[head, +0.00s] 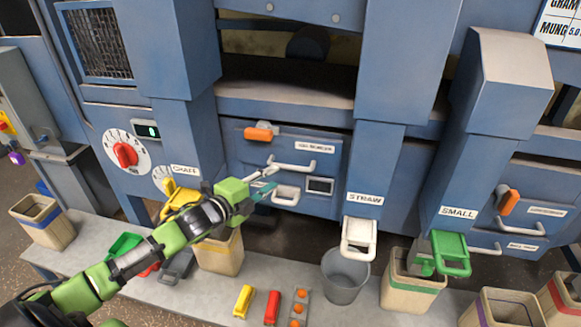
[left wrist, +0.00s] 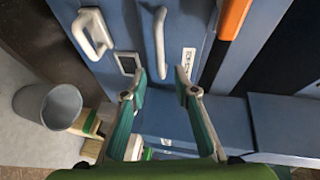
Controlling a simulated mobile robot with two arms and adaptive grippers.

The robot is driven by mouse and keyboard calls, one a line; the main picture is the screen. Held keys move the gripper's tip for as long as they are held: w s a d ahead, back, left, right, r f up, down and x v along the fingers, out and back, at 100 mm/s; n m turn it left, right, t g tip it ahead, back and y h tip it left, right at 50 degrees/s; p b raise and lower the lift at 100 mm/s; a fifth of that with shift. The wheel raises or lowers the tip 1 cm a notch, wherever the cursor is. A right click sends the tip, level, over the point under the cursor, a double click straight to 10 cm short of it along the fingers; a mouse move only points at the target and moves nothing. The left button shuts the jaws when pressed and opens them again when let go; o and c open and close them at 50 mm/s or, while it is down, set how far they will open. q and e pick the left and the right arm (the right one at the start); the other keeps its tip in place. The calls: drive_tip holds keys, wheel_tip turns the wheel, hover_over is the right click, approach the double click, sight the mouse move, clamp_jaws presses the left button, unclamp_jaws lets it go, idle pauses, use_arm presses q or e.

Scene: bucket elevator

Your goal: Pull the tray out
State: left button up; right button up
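A blue panel (head: 245,160) in the middle of the machine has a pale bar handle (head: 293,165), with a white label above it. A white loop handle (head: 286,196) is lower down, beside a small display (head: 320,185). I cannot tell from the pictures which handle belongs to the tray. My left gripper (head: 268,181) is just left of both handles in the head view. In the left wrist view the gripper (left wrist: 157,82) is open and empty, its fingers apart. The bar handle (left wrist: 159,42) lies ahead of the gap between them, and the loop handle (left wrist: 92,34) is left. My right gripper is not in view.
An orange lever (head: 261,133) sits above the bar handle. The straw chute (head: 366,199) is close on the right. A grey bucket (head: 345,277) and wooden bins (head: 412,293) stand below. Red and yellow objects (head: 243,301) lie on the ledge (head: 205,300).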

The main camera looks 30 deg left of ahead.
sight(289, 168)
use_arm(q)
drive_tip(key=p+x, duration=0.1)
drive_tip(key=x, duration=0.9)
drive_tip(key=shift+d, duration=0.1)
clamp_jaws()
